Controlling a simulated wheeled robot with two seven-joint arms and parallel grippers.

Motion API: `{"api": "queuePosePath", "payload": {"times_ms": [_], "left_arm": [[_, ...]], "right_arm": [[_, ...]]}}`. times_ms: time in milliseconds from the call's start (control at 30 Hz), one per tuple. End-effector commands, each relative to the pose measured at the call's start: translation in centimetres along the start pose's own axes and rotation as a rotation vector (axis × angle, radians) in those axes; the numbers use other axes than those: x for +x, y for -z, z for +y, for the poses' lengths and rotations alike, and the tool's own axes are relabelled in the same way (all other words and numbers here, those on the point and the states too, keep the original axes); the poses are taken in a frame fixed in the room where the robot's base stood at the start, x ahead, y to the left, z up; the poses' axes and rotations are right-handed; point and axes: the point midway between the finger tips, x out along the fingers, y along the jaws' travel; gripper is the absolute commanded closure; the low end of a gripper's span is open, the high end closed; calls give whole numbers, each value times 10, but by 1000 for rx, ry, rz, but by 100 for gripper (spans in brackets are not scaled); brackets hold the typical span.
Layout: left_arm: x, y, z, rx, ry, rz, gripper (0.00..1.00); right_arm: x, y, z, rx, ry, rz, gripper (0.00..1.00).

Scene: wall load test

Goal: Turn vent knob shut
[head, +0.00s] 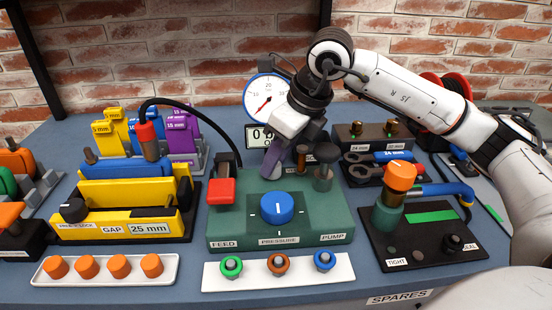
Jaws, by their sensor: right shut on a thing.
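The green pump box (227,228) stands mid-table, with labels FEED, PRESSURE and PUMP. A blue pressure knob (277,208) with a white mark sits on its front part. My right gripper (280,160) reaches down from the upper right to the back part of the box top. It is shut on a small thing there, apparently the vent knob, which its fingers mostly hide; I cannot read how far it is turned. A brown post (302,158) stands right beside the fingers. The round gauge (264,97) behind is partly covered by my gripper and arm. My left gripper is out of view.
A yellow gap fixture (113,223) stands left, an orange-knobbed valve stand (401,178) right. Trays with orange caps (105,268) and coloured rings (240,280) lie in front.

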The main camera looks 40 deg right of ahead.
Motion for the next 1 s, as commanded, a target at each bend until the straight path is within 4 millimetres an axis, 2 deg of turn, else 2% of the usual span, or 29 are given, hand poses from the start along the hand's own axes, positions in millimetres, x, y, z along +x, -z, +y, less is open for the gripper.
{"api": "queuePosePath", "payload": {"times_ms": [333, 867, 900, 967, 1000], "left_arm": [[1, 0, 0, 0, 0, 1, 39], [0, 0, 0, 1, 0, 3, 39], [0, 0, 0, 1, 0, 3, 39], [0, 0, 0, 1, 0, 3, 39], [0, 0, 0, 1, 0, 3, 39]], "right_arm": [[0, 0, 0, 122, 52, 1, 95], [0, 0, 0, 141, 59, 3, 95], [0, 0, 0, 141, 59, 3, 66], [0, 0, 1, 141, 58, 3, 56], [0, 0, 1, 141, 58, 3, 54]]}}
